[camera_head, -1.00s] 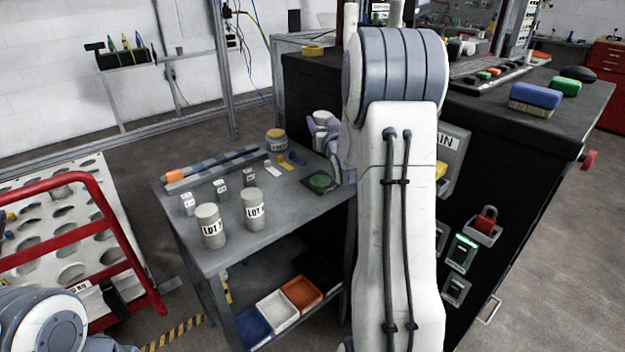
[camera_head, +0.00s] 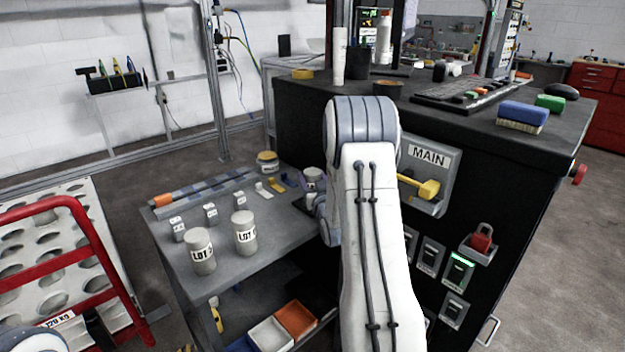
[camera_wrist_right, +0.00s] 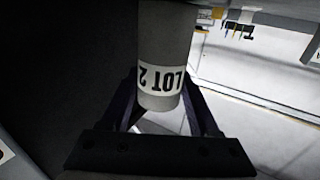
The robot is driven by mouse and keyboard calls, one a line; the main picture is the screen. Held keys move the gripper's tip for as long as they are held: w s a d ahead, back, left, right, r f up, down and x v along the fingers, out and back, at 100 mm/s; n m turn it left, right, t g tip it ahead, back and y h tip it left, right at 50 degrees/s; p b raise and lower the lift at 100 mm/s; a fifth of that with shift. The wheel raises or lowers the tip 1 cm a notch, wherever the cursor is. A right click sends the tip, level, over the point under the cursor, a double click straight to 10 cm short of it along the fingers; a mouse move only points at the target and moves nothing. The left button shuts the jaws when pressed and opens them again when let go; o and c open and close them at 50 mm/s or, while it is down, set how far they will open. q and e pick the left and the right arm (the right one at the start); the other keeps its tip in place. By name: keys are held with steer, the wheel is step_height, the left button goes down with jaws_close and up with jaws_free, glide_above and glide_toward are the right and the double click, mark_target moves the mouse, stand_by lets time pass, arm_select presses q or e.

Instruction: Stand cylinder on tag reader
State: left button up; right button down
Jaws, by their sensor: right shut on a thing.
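A grey cylinder (camera_wrist_right: 165,35) with a white LOT 2 label is between the fingers of my right gripper (camera_wrist_right: 163,105) in the wrist view; the label reads upside down there. In the head view the held cylinder (camera_head: 315,176) shows its top at the table's right side, by my right gripper (camera_head: 312,199). My right arm and gripper cover the spot of the tag reader, which I cannot see now. I cannot tell whether the cylinder touches anything below. Two similar LOT cylinders stand upright on the grey table, one (camera_head: 201,252) left of the other (camera_head: 245,233). My left gripper is out of view.
Bins (camera_head: 296,317) sit on the shelf below.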

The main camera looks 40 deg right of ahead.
steer(key=shift+f, duration=0.15)
steer(key=shift+c, duration=0.6)
jaws_free()
steer(key=b+v, duration=0.1)
steer(key=v, duration=0.7)
steer(key=shift+s, duration=0.2)
steer(key=shift+p+v, duration=1.85)
steer(key=shift+p, duration=0.7)
